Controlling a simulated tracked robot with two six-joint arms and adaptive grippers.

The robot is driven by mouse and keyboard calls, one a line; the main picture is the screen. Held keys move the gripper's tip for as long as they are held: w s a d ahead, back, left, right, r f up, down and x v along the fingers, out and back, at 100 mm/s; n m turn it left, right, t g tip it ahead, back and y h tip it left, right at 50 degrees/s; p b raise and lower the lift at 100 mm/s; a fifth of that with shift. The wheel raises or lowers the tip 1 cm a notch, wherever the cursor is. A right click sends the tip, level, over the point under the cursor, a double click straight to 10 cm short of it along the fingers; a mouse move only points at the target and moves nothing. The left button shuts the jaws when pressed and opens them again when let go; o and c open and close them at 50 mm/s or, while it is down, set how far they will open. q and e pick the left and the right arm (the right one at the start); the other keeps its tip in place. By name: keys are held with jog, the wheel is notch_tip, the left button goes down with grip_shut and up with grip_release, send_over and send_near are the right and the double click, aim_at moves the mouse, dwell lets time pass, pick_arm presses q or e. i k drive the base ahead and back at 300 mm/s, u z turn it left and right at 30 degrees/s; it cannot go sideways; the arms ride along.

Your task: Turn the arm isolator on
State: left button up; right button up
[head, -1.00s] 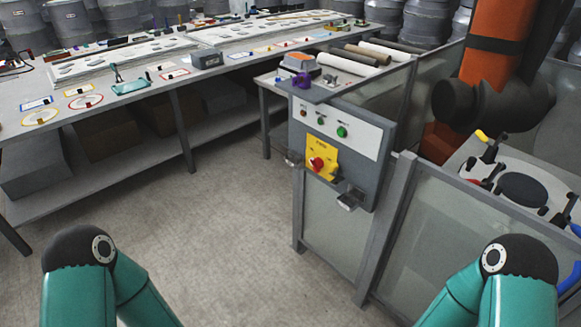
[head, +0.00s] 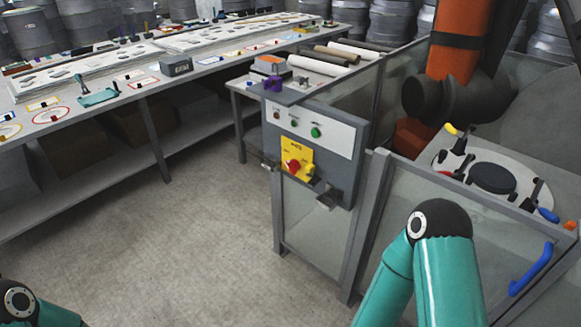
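The arm isolator (head: 294,167) is a red rotary knob on a yellow plate, low on the front of a grey control box (head: 343,173). The box is fixed at the corner of the fenced cell, in the middle of the head view. The knob's exact setting is too small to read. Nothing of mine touches it. Only the teal elbow parts of my arms show, at lower left and lower right. Both grippers are out of the picture, so their state is hidden.
Green buttons (head: 315,132) sit above the isolator. Small brackets (head: 328,197) stick out from the box. Clear fence panels (head: 446,217) enclose an orange robot arm (head: 461,55) at right. A long workbench (head: 205,68) runs along the left. The floor (head: 190,240) before the box is clear.

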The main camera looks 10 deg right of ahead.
aim_at(293, 165)
jog(key=i, duration=0.95)
